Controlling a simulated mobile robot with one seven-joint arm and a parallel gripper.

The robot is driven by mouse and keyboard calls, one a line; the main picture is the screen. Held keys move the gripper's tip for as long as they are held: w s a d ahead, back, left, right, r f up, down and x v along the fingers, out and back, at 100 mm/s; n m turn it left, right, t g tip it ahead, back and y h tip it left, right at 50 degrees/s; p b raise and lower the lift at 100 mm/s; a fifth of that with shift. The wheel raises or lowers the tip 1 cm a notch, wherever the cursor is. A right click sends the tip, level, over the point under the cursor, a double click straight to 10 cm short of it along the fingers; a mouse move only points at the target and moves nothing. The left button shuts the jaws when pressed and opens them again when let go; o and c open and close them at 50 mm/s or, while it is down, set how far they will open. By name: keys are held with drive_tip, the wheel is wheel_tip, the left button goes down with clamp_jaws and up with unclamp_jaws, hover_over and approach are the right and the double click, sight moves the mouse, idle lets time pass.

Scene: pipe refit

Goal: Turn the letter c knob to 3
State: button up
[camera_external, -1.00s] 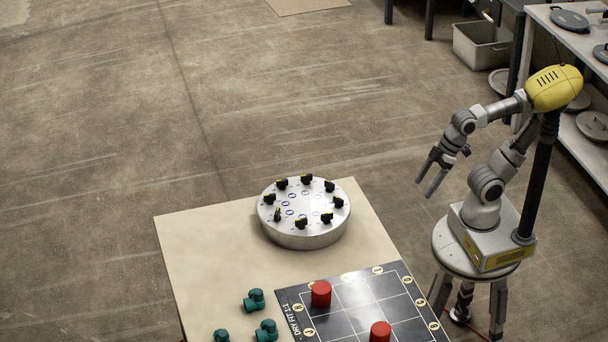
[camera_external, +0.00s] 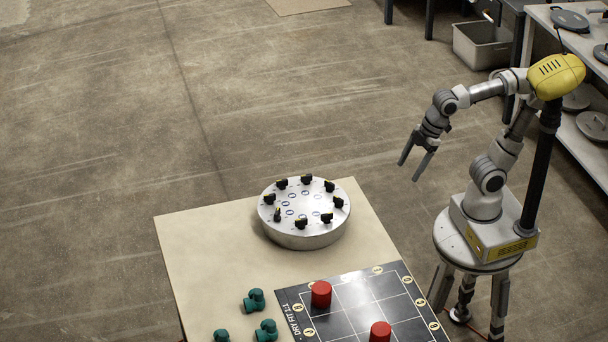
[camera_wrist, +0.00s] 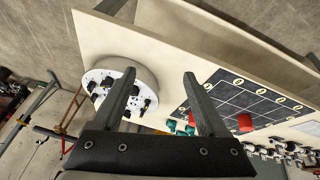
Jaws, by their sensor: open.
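The silver round dial drum (camera_external: 304,240) stands on the back part of the table, with several black knobs, such as one at its front (camera_external: 301,223), in a ring on its top. The letters beside the knobs are too small to read, so I cannot tell which is the letter c knob. My gripper (camera_external: 410,172) is open and empty, in the air to the right of and above the drum. In the wrist view the drum (camera_wrist: 146,76) shows partly behind the left finger of my gripper (camera_wrist: 162,82); some knobs are hidden there.
A black gridded board (camera_external: 352,293) with two red cylinders (camera_external: 321,294) on it lies in front of the drum. Several teal pipe fittings (camera_external: 254,300) lie to its left on the beige table (camera_external: 190,250). The air between my gripper and the drum is clear.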

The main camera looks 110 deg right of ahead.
drive_tip(key=w+d+r+n+g+p, duration=0.1)
drive_tip(key=w+d+r+n+p, duration=0.3)
drive_tip(key=w+r, duration=0.35)
drive_tip(key=r+n+g+p, duration=0.2)
drive_tip(key=n+g+p, duration=0.2)
drive_tip(key=n+p, duration=0.85)
hover_over(306, 175)
drive_tip(key=p, duration=0.1)
drive_tip(key=m, duration=0.2)
drive_tip(key=shift+n, duration=0.25)
wheel_tip(306, 175, down, 17)
drive_tip(key=shift+s+f+b, duration=0.1)
drive_tip(key=shift+f+b, duration=0.1)
drive_tip(key=shift+b, duration=0.6)
clamp_jaws()
